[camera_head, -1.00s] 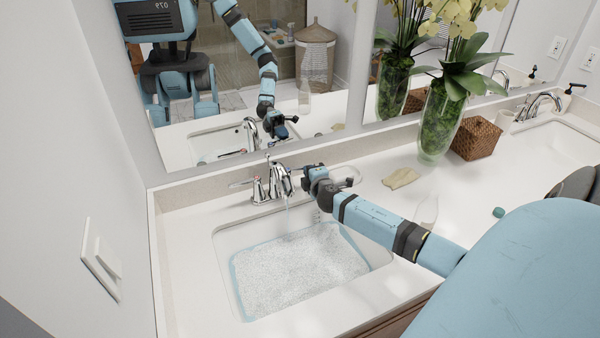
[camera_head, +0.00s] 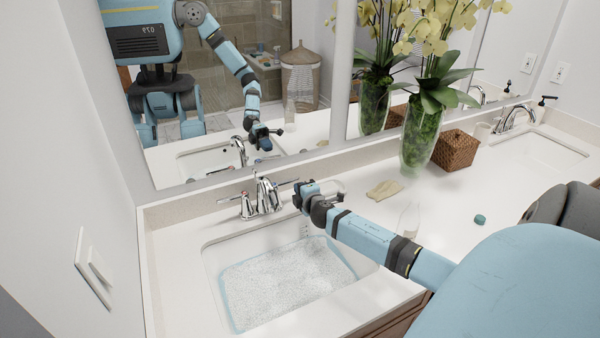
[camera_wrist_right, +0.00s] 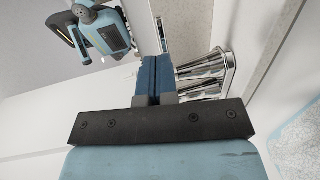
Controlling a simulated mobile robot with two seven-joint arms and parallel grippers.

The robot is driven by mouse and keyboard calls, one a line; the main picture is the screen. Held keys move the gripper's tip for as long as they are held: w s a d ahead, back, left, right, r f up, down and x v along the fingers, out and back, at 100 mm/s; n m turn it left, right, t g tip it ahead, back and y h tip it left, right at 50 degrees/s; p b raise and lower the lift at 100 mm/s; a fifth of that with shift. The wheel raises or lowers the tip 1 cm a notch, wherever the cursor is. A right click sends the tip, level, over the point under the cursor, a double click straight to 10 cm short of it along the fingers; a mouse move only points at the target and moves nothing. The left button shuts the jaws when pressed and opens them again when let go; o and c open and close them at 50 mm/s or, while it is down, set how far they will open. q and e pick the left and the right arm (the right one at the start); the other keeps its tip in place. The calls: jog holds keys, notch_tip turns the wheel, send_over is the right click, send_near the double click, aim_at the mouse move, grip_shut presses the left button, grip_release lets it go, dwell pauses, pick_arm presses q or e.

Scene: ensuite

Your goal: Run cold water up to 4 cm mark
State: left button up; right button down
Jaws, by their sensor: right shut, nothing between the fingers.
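The chrome faucet (camera_head: 265,195) stands at the back of the near sink (camera_head: 215,275), with a lever on each side. I see no clear stream below its spout now. Water with a pale, speckled surface and bluish edge (camera_head: 285,280) lies in the basin. A small marked strip (camera_head: 307,231) shows on the basin's back wall, too small to read. My right gripper (camera_head: 300,195) is just right of the faucet, by its right lever. In the right wrist view its blue fingers (camera_wrist_right: 153,78) are shut and empty, beside the chrome faucet (camera_wrist_right: 205,75). My left gripper shows only as a reflection, if at all.
A clear bottle (camera_head: 409,220), a folded beige cloth (camera_head: 384,190) and a small teal object (camera_head: 480,219) are on the counter to the right. Further back stand a tall orchid vase (camera_head: 418,145) and a woven box (camera_head: 456,150). A mirror (camera_head: 300,125) and left wall bound the space.

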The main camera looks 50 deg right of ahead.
pick_arm(q)
jog(key=shift+f+b, duration=0.4)
jog(key=shift+b, duration=0.15)
pick_arm(e)
jog(key=v, duration=1)
jog(key=shift+s+d, duration=0.2)
jog(key=shift+d, duration=0.2)
pick_arm(q)
jog(key=shift+s+f, duration=0.1)
jog(key=shift+s, duration=0.05)
pick_arm(e)
jog(key=c, duration=1.8)
grip_release()
